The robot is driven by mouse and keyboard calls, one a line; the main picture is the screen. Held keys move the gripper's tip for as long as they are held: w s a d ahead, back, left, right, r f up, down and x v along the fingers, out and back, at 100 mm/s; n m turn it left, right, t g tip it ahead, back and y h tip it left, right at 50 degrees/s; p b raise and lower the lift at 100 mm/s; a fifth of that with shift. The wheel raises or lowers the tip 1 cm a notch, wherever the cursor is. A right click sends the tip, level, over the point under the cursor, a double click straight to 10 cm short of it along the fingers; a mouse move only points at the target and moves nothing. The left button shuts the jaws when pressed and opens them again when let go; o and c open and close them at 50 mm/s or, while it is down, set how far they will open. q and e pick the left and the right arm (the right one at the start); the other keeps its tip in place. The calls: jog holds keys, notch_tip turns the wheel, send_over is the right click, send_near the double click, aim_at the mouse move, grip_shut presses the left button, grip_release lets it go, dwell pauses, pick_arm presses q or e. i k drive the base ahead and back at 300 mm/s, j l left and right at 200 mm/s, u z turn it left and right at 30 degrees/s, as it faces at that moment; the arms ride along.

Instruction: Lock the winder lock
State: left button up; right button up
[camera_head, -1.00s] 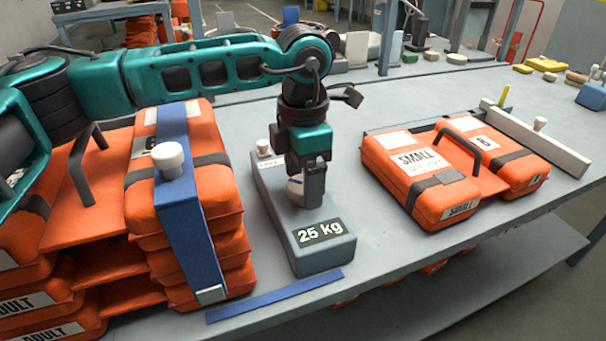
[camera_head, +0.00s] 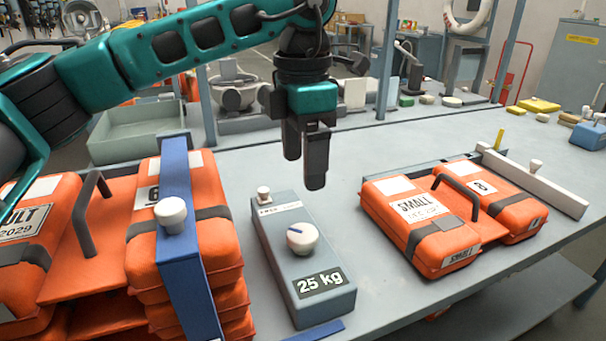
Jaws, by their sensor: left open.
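A grey-blue box marked "25 kg" (camera_head: 318,301) lies on the table in the middle. On its top is a round white knob (camera_head: 302,239) with a blue line on it. No part is plainly marked as the winder lock. My left gripper (camera_head: 304,175) hangs above and behind the round knob, pointing down, open and empty, apart from the box. My right gripper is not in view.
Stacked orange cases (camera_head: 205,225) under a blue strap (camera_head: 184,262) with a white knob stand close on the left. An orange "SMALL" case (camera_head: 425,235) and a long white bar (camera_head: 535,182) are on the right. Bare table (camera_head: 345,215) lies between the box and this case.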

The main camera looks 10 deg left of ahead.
aim_at(263, 192)
jog(key=k+l, duration=0.15)
jog(key=k, duration=0.35)
jog(key=k+l, duration=0.15)
jog(key=k, duration=0.35)
